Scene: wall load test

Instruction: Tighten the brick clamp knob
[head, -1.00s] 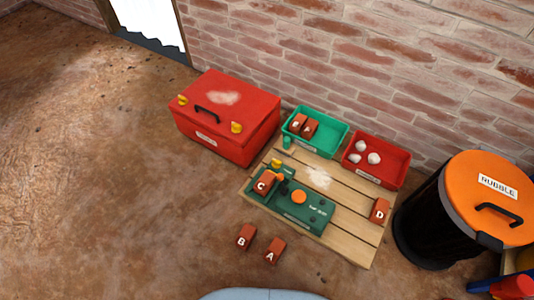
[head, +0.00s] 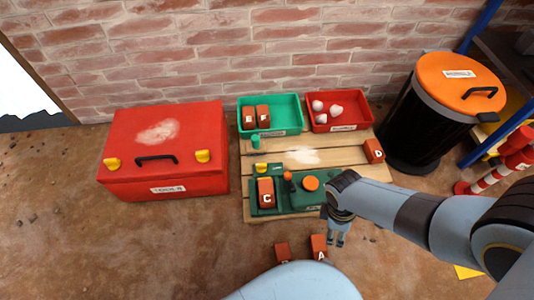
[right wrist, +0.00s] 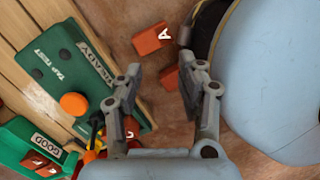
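The green test rig (head: 291,202) sits on the wooden pallet, with brick C (head: 265,192) upright in its left part. A yellow knob (head: 260,168) is behind brick C, and a dark lever with a red-orange tip (head: 288,177) is beside it. A round orange knob (head: 311,183) is on the rig's top; it also shows in the right wrist view (right wrist: 74,104). I cannot tell which one is the clamp knob. My right gripper (head: 337,240) hangs in front of the rig's right end, apart from it. Its fingers (right wrist: 168,75) are spread and empty. My left gripper is out of view.
Brick A (head: 319,246) and another brick (head: 282,252) lie on the ground near my right gripper. Brick D (head: 374,151) is at the pallet's right edge.

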